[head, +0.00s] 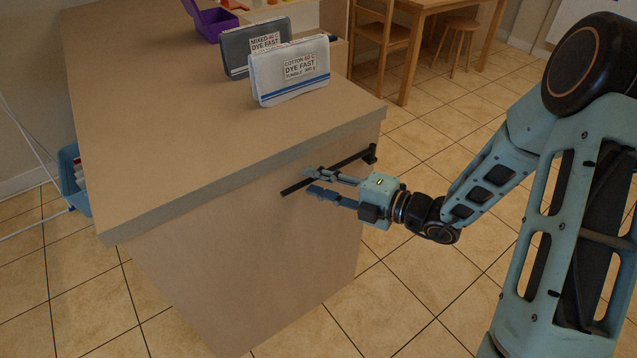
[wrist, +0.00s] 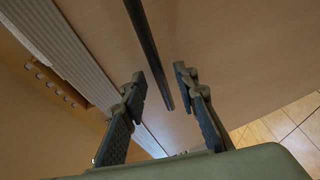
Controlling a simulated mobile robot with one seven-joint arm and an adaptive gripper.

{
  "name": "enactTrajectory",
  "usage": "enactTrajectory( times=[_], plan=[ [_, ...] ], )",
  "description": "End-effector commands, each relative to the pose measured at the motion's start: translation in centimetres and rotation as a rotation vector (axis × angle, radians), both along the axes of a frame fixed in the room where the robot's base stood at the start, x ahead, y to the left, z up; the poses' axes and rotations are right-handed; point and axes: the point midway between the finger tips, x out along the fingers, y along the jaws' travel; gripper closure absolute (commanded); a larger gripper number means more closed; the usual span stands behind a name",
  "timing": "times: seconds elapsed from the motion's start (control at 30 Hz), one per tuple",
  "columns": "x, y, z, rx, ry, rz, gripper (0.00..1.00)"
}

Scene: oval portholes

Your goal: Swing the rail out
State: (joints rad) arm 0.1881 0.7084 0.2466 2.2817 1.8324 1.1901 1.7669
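The rail (head: 296,187) is a thin dark bar along the side of the brown counter, just under its top. A dark bracket (head: 371,153) holds it at its right end near the counter's corner; its left end looks free. The rail also shows in the wrist view (wrist: 149,45), running from the top edge down to an end between the fingers. My gripper (head: 308,181) is open at the rail, and its fingers also show in the wrist view (wrist: 160,80), one on each side of the bar with gaps. I cannot tell whether the bar is fully between the fingertips in depth.
The counter top (head: 170,130) carries a white pouch (head: 289,72), a grey pouch (head: 252,45) and a purple box (head: 213,22). A blue bin (head: 71,178) stands at the left. A wooden chair (head: 377,40) and stool (head: 459,40) stand behind. The tiled floor beside the counter is open.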

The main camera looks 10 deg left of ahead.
Motion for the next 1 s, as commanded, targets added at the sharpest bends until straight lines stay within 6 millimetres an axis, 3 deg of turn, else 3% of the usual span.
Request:
enactTrajectory(
  times=[0.1,0.37,1.0],
  plan=[
    [0.00,-0.02,0.01,0.000,0.000,0.000,0.73],
    [-0.01,-0.04,0.02,0.000,-0.001,0.000,1.00],
    [-0.37,-0.81,0.31,0.000,-0.001,0.044,1.00]
  ],
)
